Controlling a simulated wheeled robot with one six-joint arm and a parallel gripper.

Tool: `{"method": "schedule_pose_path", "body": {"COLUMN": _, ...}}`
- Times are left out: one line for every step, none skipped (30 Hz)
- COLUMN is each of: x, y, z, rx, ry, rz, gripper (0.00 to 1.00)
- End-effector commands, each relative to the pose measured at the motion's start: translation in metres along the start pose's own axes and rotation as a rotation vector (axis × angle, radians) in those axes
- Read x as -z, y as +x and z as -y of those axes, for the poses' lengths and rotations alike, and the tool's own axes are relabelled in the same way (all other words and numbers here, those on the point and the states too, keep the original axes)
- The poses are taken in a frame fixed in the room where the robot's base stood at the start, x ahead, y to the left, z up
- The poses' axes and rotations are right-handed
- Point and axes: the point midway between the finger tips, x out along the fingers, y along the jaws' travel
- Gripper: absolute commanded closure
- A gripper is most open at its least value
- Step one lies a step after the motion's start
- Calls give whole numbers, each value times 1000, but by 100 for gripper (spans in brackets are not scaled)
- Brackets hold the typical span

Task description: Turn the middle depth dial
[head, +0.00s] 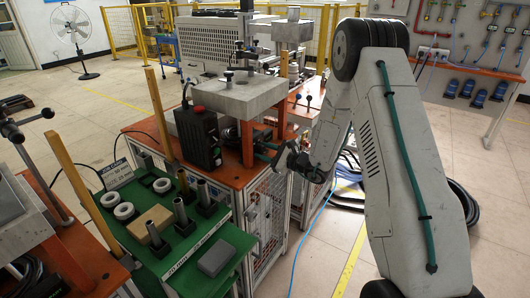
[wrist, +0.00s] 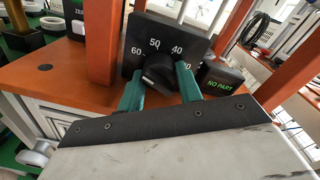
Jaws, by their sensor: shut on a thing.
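The depth dial in the wrist view is a black knob (wrist: 157,70) on a dark upright plate (wrist: 187,37) with white numbers, among them 60, 50 and 40. The two green fingers of my gripper (wrist: 160,78) stand on either side of the knob and are shut on it. In the head view my gripper (head: 266,149) reaches in from the right, under the grey block of the orange-topped station. The dial is small there and its numbers cannot be read.
Orange posts (wrist: 101,42) stand left and right of the dial. A black control box with a red button (head: 198,135) stands left of my gripper. A green tray (head: 160,270) holds rings and cylinders.

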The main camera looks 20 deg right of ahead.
Motion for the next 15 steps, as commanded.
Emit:
{"method": "schedule_pose_path", "body": {"x": 1, "y": -1, "z": 0, "rx": 1, "ry": 0, "rz": -3, "gripper": 88}}
{"method": "schedule_pose_path", "body": {"x": 1, "y": -1, "z": 0, "rx": 1, "ry": 1, "rz": -3, "gripper": 88}}
{"method": "schedule_pose_path", "body": {"x": 1, "y": -1, "z": 0, "rx": 1, "ry": 1, "rz": -3, "gripper": 88}}
{"method": "schedule_pose_path", "body": {"x": 1, "y": -1, "z": 0, "rx": 1, "ry": 1, "rz": -3, "gripper": 88}}
{"method": "schedule_pose_path", "body": {"x": 1, "y": -1, "z": 0, "rx": 1, "ry": 1, "rz": -3, "gripper": 88}}
{"method": "schedule_pose_path", "body": {"x": 1, "y": -1, "z": 0, "rx": 1, "ry": 1, "rz": -3, "gripper": 88}}
{"method": "schedule_pose_path", "body": {"x": 1, "y": -1, "z": 0, "rx": 1, "ry": 1, "rz": -3, "gripper": 59}}
{"method": "schedule_pose_path", "body": {"x": 1, "y": -1, "z": 0, "rx": 1, "ry": 1, "rz": -3, "gripper": 51}}
{"method": "schedule_pose_path", "body": {"x": 1, "y": -1, "z": 0, "rx": 1, "ry": 1, "rz": -2, "gripper": 43}}
{"method": "schedule_pose_path", "body": {"x": 1, "y": -1, "z": 0, "rx": 1, "ry": 1, "rz": -2, "gripper": 43}}
{"method": "schedule_pose_path", "body": {"x": 1, "y": 0, "z": 0, "rx": 0, "ry": 1, "rz": -2, "gripper": 43}}
{"method": "schedule_pose_path", "body": {"x": 0, "y": 0, "z": 0, "rx": 0, "ry": 1, "rz": -1, "gripper": 43}}
{"method": "schedule_pose_path", "body": {"x": 0, "y": 0, "z": -1, "rx": -1, "ry": 1, "rz": -1, "gripper": 43}}
{"method": "schedule_pose_path", "body": {"x": 0, "y": 0, "z": -1, "rx": -1, "ry": 1, "rz": -1, "gripper": 43}}
{"method": "schedule_pose_path", "body": {"x": 0, "y": 0, "z": -1, "rx": -1, "ry": 1, "rz": -1, "gripper": 43}}
